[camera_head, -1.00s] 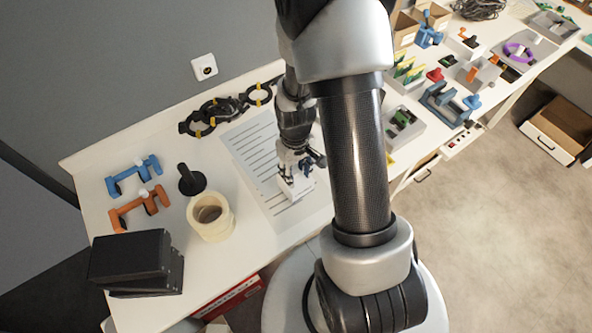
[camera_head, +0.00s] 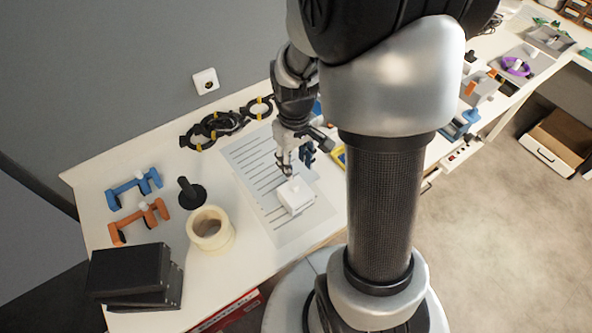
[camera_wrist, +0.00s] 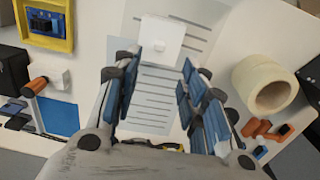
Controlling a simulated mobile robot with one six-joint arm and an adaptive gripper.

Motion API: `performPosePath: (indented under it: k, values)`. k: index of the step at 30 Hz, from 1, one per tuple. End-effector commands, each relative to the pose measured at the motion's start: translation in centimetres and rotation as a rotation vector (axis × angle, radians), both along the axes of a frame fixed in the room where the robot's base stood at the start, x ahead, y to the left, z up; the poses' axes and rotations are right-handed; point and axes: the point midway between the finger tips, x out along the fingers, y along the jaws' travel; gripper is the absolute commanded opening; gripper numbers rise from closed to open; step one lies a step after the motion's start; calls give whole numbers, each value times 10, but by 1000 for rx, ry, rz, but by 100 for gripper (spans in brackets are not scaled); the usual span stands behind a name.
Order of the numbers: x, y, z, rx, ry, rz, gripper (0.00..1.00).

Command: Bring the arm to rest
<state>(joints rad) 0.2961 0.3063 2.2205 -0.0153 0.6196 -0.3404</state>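My gripper (camera_head: 298,168) is above the table, close to a white box with a small knob (camera_head: 295,196) that rests on a lined sheet of paper (camera_head: 248,158). In the wrist view my gripper (camera_wrist: 160,85) has its blue-padded fingers spread apart with nothing between them. The white box (camera_wrist: 160,38) lies past the fingertips in that view, apart from them. My arm is bent over the table and hides part of its right side.
Left on the table are a cream tape roll (camera_head: 211,230), a black spindle (camera_head: 190,192), blue (camera_head: 134,188) and orange clamps (camera_head: 139,222), and stacked black boxes (camera_head: 132,275). Black rings (camera_head: 213,128) lie at the back. An open carton (camera_head: 562,137) stands on the floor at right.

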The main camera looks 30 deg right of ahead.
Motion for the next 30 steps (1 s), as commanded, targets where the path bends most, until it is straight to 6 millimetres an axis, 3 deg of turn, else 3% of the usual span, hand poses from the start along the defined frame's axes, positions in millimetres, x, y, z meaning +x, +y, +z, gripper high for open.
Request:
performPosePath:
  k: [19, 23, 25, 30]
  values:
    - [0, 2, 12, -3, -7, 0, 39]
    - [-4, 13, 40, -13, -50, -2, 39]
    - [-10, 24, 63, -20, -87, -5, 39]
    - [-39, 55, 119, -28, -188, -18, 39]
